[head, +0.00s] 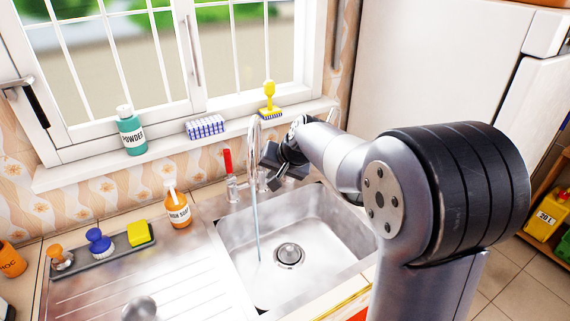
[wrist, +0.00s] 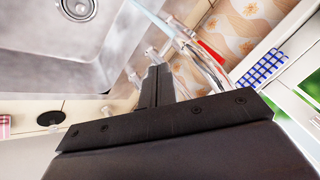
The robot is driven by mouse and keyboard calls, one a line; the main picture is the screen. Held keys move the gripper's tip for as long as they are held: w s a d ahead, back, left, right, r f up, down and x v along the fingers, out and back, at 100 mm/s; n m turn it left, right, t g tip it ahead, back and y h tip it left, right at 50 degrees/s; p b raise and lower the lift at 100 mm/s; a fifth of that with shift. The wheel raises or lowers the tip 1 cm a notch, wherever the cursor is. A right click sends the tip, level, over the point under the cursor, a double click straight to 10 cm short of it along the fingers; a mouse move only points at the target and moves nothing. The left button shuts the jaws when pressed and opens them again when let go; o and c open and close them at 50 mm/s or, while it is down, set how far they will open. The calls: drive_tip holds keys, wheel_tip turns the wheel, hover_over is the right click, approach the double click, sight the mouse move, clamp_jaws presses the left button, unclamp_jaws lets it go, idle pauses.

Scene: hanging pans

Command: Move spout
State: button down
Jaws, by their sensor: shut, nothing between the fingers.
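The curved chrome spout (head: 254,132) rises behind the sink, and a thin stream of water falls from it into the basin. The spout also shows in the wrist view (wrist: 207,66), just right of my fingers. A tap with a red lever (head: 228,161) stands left of the spout; its lever shows in the wrist view (wrist: 211,52). My gripper (head: 270,160) is just right of the spout, low over the back edge of the sink. In the wrist view its fingers (wrist: 157,72) are closed together and empty. I cannot tell whether they touch the spout.
The steel sink (head: 230,247) lies below, with a drain (head: 289,255). An orange soap bottle (head: 178,208) stands left of the taps.

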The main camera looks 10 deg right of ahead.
drive_tip(key=shift+w+a, duration=0.2)
drive_tip(key=shift+a, duration=0.4)
drive_tip(key=shift+w+a, duration=0.15)
drive_tip(key=shift+a, duration=0.4)
drive_tip(key=a, duration=0.4)
drive_tip(key=shift+w+p, duration=0.1)
drive_tip(key=shift+p, duration=0.3)
